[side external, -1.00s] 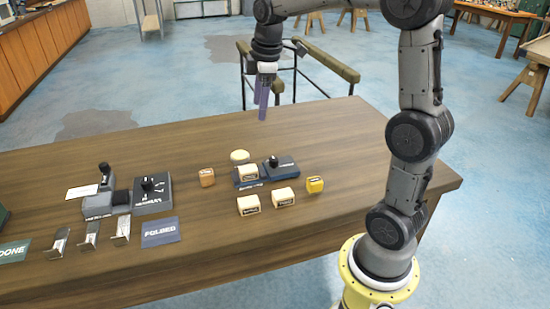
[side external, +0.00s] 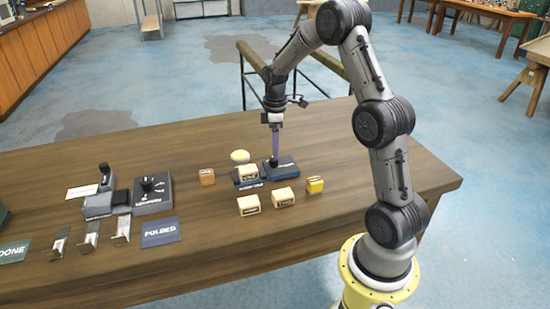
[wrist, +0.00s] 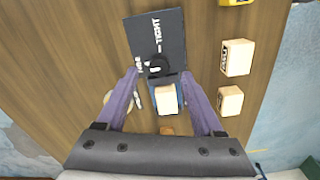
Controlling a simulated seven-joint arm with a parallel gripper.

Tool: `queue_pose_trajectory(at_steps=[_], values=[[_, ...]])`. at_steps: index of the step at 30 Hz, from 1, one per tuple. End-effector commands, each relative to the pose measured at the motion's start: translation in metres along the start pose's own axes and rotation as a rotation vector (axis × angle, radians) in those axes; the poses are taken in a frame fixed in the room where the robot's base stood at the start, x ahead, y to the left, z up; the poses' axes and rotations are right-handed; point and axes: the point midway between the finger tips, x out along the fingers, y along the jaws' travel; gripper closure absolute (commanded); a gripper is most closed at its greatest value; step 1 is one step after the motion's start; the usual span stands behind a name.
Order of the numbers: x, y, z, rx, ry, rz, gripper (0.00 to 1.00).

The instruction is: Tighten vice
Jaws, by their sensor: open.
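The vice (side external: 284,170) is a low dark blue fixture on the table, with a black knob (wrist: 158,63) on its dark panel. White lettering reading "TIGHT" shows on the panel (wrist: 165,20) in the wrist view. A pale block (side external: 248,171) sits at the vice's blue left part; it also shows in the wrist view (wrist: 166,98). My gripper (side external: 275,155) points down over the knob. In the wrist view its purple fingers (wrist: 158,76) are apart, one on each side of the knob. I cannot tell whether they touch it.
Two pale blocks (side external: 248,205) (side external: 284,197) and a yellow block (side external: 315,184) lie in front of the vice. An orange-brown block (side external: 207,177) and a round pale piece (side external: 240,156) are nearby. Another knobbed fixture (side external: 153,193), metal brackets (side external: 91,236) and a "FOLDED" card (side external: 160,232) lie left.

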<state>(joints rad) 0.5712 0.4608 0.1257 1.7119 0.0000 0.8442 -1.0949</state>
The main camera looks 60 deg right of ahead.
Motion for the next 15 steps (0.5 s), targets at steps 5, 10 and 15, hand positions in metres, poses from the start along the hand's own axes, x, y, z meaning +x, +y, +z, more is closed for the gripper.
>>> queue_pose_trajectory(at_steps=[5,10,15], values=[[0.030,0.000,0.000,0.000,-0.001,-0.002,0.31],[0.045,0.000,0.000,0.000,-0.001,-0.001,0.31],[0.050,0.000,0.000,0.000,0.000,0.000,0.31]])
